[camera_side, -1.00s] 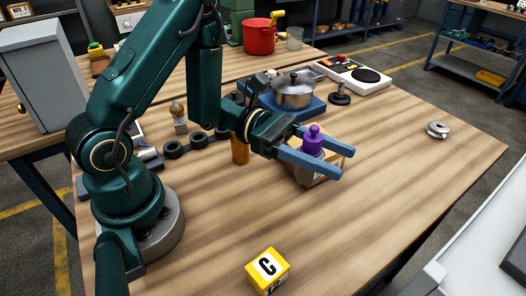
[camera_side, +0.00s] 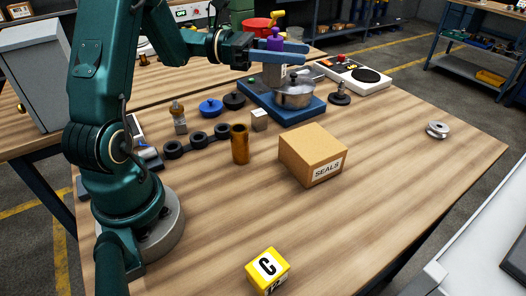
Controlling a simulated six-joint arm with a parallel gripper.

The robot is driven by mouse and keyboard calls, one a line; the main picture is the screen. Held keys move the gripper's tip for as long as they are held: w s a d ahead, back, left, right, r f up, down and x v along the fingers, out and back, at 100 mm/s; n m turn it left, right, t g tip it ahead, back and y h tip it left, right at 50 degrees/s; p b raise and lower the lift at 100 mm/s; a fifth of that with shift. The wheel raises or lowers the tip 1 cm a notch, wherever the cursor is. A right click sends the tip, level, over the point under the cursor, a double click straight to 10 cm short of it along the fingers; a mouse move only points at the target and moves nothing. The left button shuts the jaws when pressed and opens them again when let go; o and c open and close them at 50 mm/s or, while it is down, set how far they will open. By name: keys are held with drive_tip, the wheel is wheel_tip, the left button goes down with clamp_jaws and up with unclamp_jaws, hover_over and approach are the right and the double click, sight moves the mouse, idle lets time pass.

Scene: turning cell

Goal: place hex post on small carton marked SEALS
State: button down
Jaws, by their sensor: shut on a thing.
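The small carton marked SEALS (camera_side: 302,150) is a brown box on the middle of the table, with a white label facing front right. Its top is bare. My gripper (camera_side: 292,52) is up and behind the carton, apart from it, with its blue fingers shut on a purple knob-topped piece (camera_side: 275,42). The fingers hide part of this piece, and I cannot tell whether it is hexagonal. A greyish block shape shows just below the fingers; I cannot tell whether it belongs to the held piece. A brown upright post (camera_side: 240,146) stands left of the carton and looks round.
A steel pot (camera_side: 294,95) stands on a blue base (camera_side: 297,116) below my gripper. The right side is mostly clear.

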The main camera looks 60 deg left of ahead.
drive_tip(key=a, duration=0.2)
hover_over(328, 143)
wheel_tip(328, 143, down, 6)
drive_tip(key=shift+n+t+y, duration=0.3)
drive_tip(key=shift+t, duration=0.1)
drive_tip(key=shift+f, duration=2.15)
drive_tip(key=shift+f, duration=0.1)
drive_tip(key=shift+c, duration=1.2)
unclamp_jaws()
drive_tip(key=shift+f, duration=0.1)
